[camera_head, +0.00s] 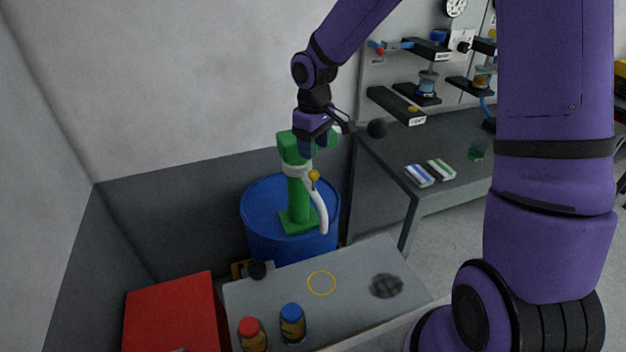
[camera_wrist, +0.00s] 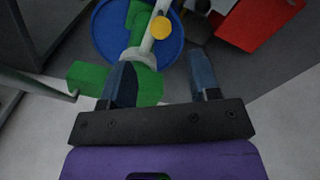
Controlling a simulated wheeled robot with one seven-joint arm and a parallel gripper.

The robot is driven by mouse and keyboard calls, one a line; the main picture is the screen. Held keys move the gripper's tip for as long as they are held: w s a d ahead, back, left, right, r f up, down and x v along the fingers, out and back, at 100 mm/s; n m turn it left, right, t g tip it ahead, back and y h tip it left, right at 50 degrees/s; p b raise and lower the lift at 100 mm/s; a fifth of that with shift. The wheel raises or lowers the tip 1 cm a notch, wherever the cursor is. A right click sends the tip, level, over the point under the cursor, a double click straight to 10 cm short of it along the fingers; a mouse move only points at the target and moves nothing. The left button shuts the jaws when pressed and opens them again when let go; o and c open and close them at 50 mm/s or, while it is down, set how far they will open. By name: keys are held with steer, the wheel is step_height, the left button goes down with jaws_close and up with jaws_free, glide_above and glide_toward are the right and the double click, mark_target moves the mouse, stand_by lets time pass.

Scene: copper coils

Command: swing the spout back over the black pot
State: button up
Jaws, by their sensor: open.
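A green pump (camera_head: 298,198) stands upright on a blue barrel (camera_head: 262,225). Its white curved spout (camera_head: 321,212) hangs down on the right, its end near the barrel's right rim. A yellow knob (camera_head: 314,175) sits on the spout. In the wrist view the spout (camera_wrist: 148,42) and yellow knob (camera_wrist: 160,28) lie beyond my fingers. My gripper (camera_head: 308,150) is at the pump's top, its fingers apart, with the left finger close to the green body (camera_wrist: 88,78). I cannot tell whether it touches. I cannot clearly identify the black pot; a dark round patch (camera_head: 386,285) lies on the grey table.
The grey table (camera_head: 350,262) bears a yellow ring (camera_head: 321,283), a red-lidded jar (camera_head: 252,335) and a blue-lidded jar (camera_head: 292,323). A red box (camera_head: 172,312) stands left of it. A workbench (camera_head: 440,135) is behind.

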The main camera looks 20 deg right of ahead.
mark_target(314, 180)
step_height(314, 180, down, 11)
stand_by(0.6)
jaws_close()
steer(key=w+a+m, duration=0.7)
steer(key=a+m, duration=0.5)
steer(key=shift+a, duration=0.15)
stand_by(0.6)
steer(key=shift+w+r, duration=0.15)
jaws_free()
